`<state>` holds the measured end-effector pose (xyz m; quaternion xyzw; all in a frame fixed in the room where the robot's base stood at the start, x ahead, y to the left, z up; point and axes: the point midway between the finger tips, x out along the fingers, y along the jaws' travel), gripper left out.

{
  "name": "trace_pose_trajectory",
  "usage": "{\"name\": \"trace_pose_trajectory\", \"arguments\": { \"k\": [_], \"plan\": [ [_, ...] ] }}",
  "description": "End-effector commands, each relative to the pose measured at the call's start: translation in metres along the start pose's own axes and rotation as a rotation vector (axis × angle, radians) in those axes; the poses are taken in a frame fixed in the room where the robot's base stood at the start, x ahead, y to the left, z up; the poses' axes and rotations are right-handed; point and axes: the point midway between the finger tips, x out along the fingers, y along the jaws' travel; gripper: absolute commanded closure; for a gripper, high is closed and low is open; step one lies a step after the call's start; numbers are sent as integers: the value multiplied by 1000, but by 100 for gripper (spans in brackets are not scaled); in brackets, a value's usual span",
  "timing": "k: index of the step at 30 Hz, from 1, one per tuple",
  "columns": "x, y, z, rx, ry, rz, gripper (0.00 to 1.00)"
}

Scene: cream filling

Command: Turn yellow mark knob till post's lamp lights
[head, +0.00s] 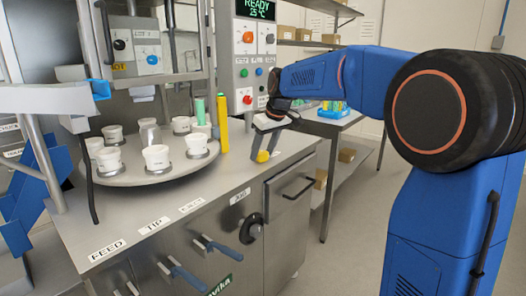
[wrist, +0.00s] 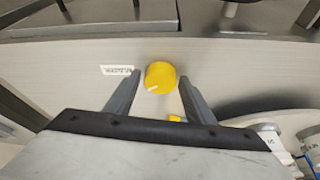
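A round yellow knob (wrist: 160,76) with a white pointer line shows in the wrist view, on a pale steel surface beside a small label. In the head view the yellow knob (head: 262,156) sits near the counter's right edge. My gripper (wrist: 161,78) is open, with one grey finger on each side of the knob; I cannot tell whether either finger touches it. In the head view my gripper (head: 265,148) points down at the knob. A tall yellow post (head: 223,124) stands upright left of the gripper. I cannot make out a lit lamp on it.
A round turntable (head: 140,177) with several white cups stands left of the yellow post. A control panel (head: 254,62) with buttons and a READY display rises behind. Levers (head: 215,247) stick out from the counter front.

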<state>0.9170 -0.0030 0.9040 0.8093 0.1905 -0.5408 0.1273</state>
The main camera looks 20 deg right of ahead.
Motion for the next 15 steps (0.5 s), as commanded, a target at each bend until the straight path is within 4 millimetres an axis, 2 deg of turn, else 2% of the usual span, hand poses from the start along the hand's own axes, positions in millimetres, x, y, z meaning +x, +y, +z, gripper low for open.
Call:
{"name": "trace_pose_trajectory", "arguments": {
  "k": [1, 3, 4, 15],
  "plan": [
    [0, 0, 0, 0, 0, 0, 64],
    [0, 0, 0, 0, 0, 0, 81],
    [0, 0, 0, 0, 0, 0, 84],
    [0, -1, 0, 71, 0, 29, 84]
  ]
}}
